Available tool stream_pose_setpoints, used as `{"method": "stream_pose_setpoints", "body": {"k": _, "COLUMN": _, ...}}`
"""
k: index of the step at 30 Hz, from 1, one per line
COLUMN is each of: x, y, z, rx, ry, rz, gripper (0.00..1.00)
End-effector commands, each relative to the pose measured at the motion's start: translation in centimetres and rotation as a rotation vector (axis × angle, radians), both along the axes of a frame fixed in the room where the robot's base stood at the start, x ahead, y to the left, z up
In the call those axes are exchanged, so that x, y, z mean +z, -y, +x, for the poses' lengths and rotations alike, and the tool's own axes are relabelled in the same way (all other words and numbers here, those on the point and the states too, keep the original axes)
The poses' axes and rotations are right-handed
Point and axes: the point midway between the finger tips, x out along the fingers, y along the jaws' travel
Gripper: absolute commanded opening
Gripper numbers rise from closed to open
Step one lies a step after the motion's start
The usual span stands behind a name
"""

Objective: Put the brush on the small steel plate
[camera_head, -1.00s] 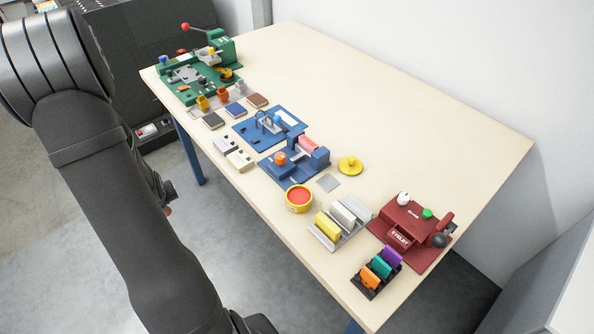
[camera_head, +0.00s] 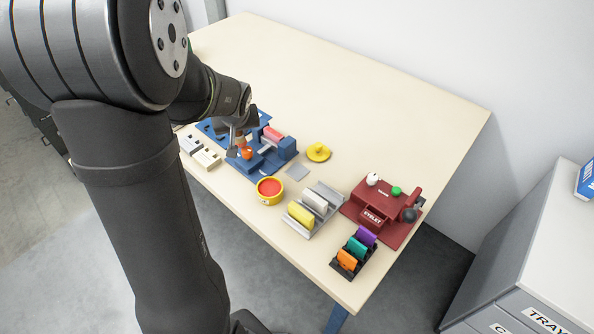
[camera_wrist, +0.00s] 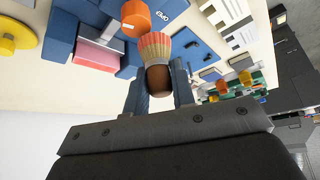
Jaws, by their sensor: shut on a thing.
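The brush shows in the wrist view, with pale, reddish-striped bristles (camera_wrist: 157,46) and a brown handle (camera_wrist: 160,78). My gripper (camera_wrist: 160,92) is shut on the handle, one finger on each side, with the bristles pointing away from the palm. In the head view my gripper (camera_head: 236,142) is over the blue machine (camera_head: 265,160), close to its orange knob (camera_head: 247,153); the brush is hard to make out there. The small steel plate (camera_head: 298,172) is a flat grey square lying bare on the table, right of the blue machine. I cannot see it in the wrist view.
A yellow tin with a red top (camera_head: 270,189) stands just in front of the plate, and a yellow knobbed disc (camera_head: 318,152) behind it. A grey rack (camera_head: 322,222), red eyelet press (camera_head: 383,212) and black rack (camera_head: 352,262) are farther right. The table's back is clear.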

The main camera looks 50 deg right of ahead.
Motion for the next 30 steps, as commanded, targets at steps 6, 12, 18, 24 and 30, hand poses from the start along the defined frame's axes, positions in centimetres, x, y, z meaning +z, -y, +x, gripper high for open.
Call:
{"method": "stream_pose_setpoints", "body": {"k": 6, "x": 1.3, "y": 3.7, "z": -6.5, "rx": -0.097, "ry": 0.003, "rz": 0.001, "gripper": 0.00}}
{"method": "stream_pose_setpoints", "body": {"k": 12, "x": 2.3, "y": 6.1, "z": -13.9, "rx": -0.197, "ry": 0.006, "rz": 0.002, "gripper": 0.00}}
{"method": "stream_pose_setpoints", "body": {"k": 18, "x": 3.1, "y": 7.2, "z": -20.7, "rx": -0.287, "ry": 0.012, "rz": 0.001, "gripper": 0.00}}
{"method": "stream_pose_setpoints", "body": {"k": 24, "x": 3.6, "y": 7.4, "z": -24.9, "rx": -0.342, "ry": 0.017, "rz": -0.002, "gripper": 0.00}}
{"method": "stream_pose_setpoints", "body": {"k": 30, "x": 3.2, "y": 7.4, "z": -25.5, "rx": -0.357, "ry": 0.018, "rz": -0.002, "gripper": 0.00}}
